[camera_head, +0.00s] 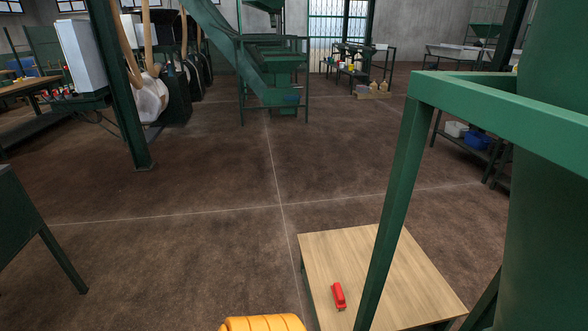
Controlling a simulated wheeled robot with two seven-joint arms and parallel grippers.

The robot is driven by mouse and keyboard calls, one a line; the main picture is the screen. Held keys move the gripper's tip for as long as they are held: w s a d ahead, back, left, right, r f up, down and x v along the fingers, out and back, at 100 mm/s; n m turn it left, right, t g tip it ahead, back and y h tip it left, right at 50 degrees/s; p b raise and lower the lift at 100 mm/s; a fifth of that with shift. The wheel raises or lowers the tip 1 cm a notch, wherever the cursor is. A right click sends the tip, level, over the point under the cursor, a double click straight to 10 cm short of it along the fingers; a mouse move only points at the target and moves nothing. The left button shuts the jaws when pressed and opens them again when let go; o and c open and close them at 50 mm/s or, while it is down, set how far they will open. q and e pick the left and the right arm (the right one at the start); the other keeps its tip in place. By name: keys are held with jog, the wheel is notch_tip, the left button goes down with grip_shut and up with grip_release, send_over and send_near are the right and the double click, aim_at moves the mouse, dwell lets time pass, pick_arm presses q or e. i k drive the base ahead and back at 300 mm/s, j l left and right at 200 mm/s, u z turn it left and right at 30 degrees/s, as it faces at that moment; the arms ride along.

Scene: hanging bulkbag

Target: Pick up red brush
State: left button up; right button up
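The red brush (339,296) is a small red object lying on the light wooden top of a low table (400,277) at the lower middle right. It lies near the table's left front part, just left of a green post. Neither of my grippers shows in the head view, so their states are hidden.
A green metal frame (398,190) stands at the right, its post crossing in front of the table. A yellow ribbed object (262,323) shows at the bottom edge. A dark table (22,235) stands at the left edge. The brown floor (180,250) between is clear.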

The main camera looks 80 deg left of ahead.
aim_at(337, 294)
jog(key=u, duration=1.9)
jog(key=z, duration=2.8)
jog(key=u, duration=2.85)
jog(key=i+j+z, duration=0.75)
jog(key=j, duration=0.25)
jog(key=j+z, duration=0.25)
jog(key=i+j, duration=0.05)
jog(key=j, duration=0.05)
